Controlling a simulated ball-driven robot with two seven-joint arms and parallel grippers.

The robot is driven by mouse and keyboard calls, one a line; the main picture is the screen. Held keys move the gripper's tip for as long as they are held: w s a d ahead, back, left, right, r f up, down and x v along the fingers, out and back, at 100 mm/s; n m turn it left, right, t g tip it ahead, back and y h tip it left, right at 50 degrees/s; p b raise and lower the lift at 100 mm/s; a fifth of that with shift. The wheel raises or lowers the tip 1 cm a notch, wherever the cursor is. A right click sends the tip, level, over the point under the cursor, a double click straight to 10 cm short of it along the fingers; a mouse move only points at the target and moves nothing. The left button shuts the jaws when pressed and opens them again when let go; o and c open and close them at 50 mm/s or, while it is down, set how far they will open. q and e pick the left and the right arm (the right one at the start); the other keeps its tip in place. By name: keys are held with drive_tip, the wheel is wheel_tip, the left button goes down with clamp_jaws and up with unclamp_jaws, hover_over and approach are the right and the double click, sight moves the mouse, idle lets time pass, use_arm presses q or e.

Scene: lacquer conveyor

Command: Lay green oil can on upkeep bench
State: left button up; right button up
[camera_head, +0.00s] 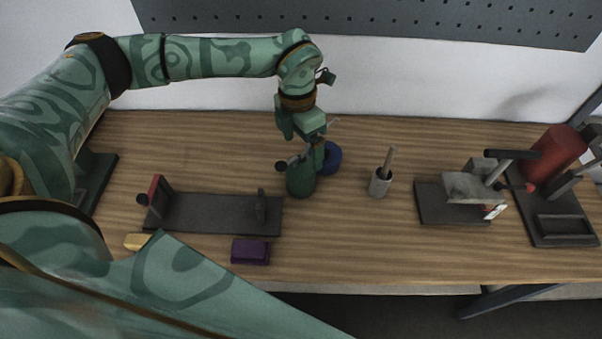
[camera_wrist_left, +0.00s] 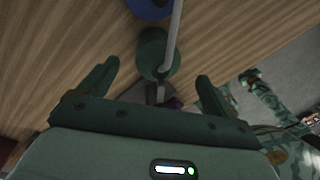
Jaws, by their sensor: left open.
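The green oil can (camera_head: 301,181) stands upright on the wooden bench (camera_head: 375,245), near the middle. In the left wrist view the green can (camera_wrist_left: 153,50) shows just beyond the fingertips, roughly centred between them, with a thin grey spout crossing it. My left gripper (camera_head: 304,158) is open and empty, right at the can from behind and above; I cannot tell whether a finger touches it. It also shows in the left wrist view (camera_wrist_left: 158,70). A blue can (camera_head: 332,157) stands close behind and right of the green one, partly hidden. My right gripper does not show.
A dark fixture (camera_head: 210,214) with two uprights lies left of the can. A purple block (camera_head: 250,251) and a yellow block (camera_head: 137,241) are in front. A grey cup (camera_head: 380,183) with a stick, a clamp stand (camera_head: 440,206) and a red cylinder (camera_head: 556,150) stand to the right.

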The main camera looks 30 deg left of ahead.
sight(303, 156)
use_arm(q)
drive_tip(key=f, duration=0.5)
drive_tip(key=shift+d+f, duration=0.1)
drive_tip(key=shift+d, duration=0.1)
drive_tip(key=c, duration=1.3)
